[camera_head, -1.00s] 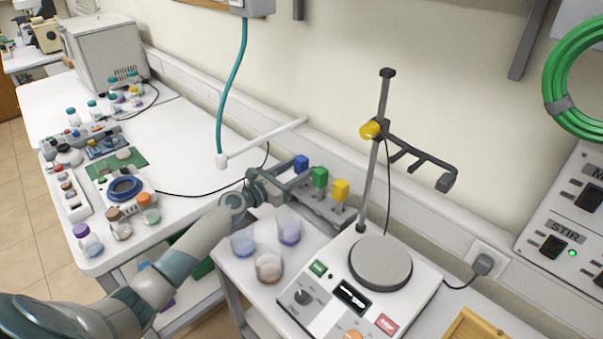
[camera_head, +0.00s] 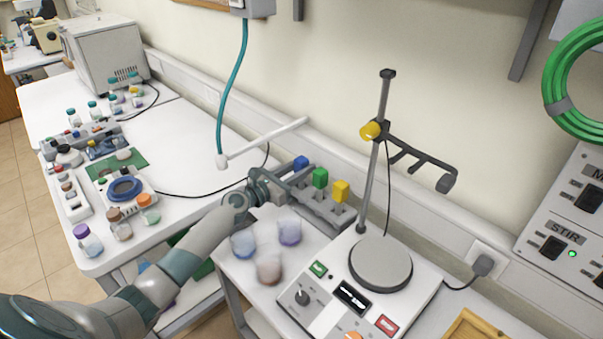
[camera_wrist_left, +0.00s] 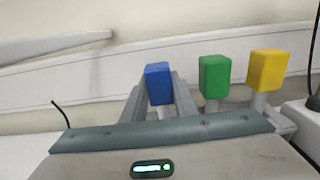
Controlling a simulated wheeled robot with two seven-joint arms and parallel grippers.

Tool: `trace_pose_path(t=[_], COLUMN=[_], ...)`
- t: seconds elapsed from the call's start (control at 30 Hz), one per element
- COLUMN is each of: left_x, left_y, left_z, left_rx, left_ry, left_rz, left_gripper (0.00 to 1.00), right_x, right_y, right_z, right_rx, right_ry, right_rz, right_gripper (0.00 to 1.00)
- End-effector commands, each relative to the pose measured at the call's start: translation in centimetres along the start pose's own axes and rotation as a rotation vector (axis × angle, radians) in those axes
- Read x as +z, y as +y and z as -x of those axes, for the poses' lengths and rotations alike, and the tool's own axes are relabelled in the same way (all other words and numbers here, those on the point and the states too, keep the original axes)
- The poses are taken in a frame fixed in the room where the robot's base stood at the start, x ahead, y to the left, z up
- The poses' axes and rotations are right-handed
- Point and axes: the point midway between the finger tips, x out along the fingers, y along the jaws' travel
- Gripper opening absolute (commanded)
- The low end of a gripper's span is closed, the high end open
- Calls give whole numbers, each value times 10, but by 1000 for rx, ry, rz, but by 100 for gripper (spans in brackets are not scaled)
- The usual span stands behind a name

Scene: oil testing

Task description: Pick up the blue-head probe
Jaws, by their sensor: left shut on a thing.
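The blue-head probe (camera_head: 301,162) stands upright at the left end of a grey rack (camera_head: 338,222). In the left wrist view its blue head (camera_wrist_left: 158,83) rises between the two fingers of my left gripper (camera_wrist_left: 160,100). In the head view my left gripper (camera_head: 296,176) reaches in from the left and is shut on the probe just below its head. The probe's lower part is hidden by the fingers and the gripper body. My right gripper is in neither view.
A green-head probe (camera_head: 320,178) and a yellow-head probe (camera_head: 340,190) stand close to the right in the same rack. A hotplate stirrer (camera_head: 380,264) with a stand is to the right. Several jars, such as a purple one (camera_head: 289,231), stand in front of the rack. The wall is behind.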

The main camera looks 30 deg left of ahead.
Motion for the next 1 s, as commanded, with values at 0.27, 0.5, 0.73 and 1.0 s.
trace_pose_path(t=[0.27, 0.5, 0.73, 1.0], left_x=[13, 48, 81, 100], left_y=[1, 1, 0, 0], left_z=[0, 0, 0, 0], left_rx=[0, 0, 0, -1], left_ry=[-1, 0, -1, 0], left_rz=[-2, -4, -2, 0], left_gripper=[4, 4, 4, 4], right_x=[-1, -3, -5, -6], right_y=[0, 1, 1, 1], right_z=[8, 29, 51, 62], right_rx=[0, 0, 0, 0], right_ry=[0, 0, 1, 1], right_rz=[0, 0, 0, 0], right_gripper=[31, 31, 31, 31])
